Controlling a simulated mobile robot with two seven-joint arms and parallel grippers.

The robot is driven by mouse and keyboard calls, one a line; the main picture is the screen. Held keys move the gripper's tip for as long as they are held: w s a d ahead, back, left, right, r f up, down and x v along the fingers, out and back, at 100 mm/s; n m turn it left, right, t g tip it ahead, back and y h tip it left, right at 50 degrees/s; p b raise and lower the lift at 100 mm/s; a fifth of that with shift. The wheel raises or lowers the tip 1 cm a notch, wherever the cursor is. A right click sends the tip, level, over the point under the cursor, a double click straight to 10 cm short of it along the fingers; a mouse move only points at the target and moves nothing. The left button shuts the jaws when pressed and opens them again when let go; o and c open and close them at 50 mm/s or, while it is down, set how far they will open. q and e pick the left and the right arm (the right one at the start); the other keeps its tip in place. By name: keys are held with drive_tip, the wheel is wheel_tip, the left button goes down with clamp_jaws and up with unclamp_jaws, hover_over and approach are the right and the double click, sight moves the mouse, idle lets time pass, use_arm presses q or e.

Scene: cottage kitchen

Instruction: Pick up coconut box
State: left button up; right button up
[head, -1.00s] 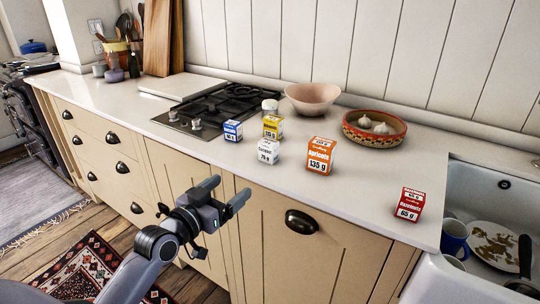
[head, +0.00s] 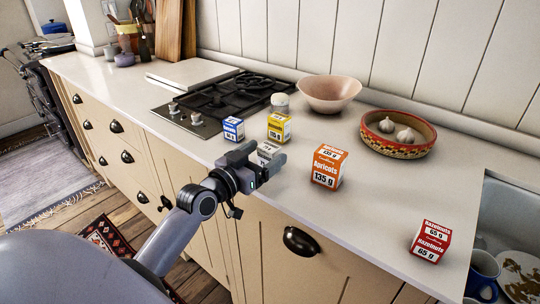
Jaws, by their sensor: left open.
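A small white box (head: 267,150) with dark print stands on the pale worktop, in front of a yellow box. It appears to be the coconut box, though its name is too small to read surely. My left gripper (head: 269,154) is open at the front edge of the worktop. Its fingers point toward the white box and hide its lower part. I cannot tell whether they touch it or are on both sides of it. My right gripper is not in view.
Close by stand a blue box (head: 233,129), the yellow box (head: 279,127) and an orange apricots box (head: 328,167). A red hazelnuts box (head: 431,241) is near the sink. Behind are a hob (head: 222,100), a jar (head: 280,101), a pink bowl (head: 329,93) and a garlic bowl (head: 397,134).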

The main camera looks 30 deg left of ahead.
sight(273, 147)
use_arm(q)
drive_tip(key=shift+w+f, duration=0.15)
drive_tip(key=shift+w, duration=2.2)
drive_tip(key=c, duration=1.1)
drive_tip(key=shift+s, duration=0.1)
drive_tip(key=s, duration=0.6)
drive_tip(key=s+a+b, duration=0.1)
drive_tip(key=s, duration=1)
drive_tip(key=shift+s+a, duration=0.15)
drive_tip(key=shift+s, duration=0.25)
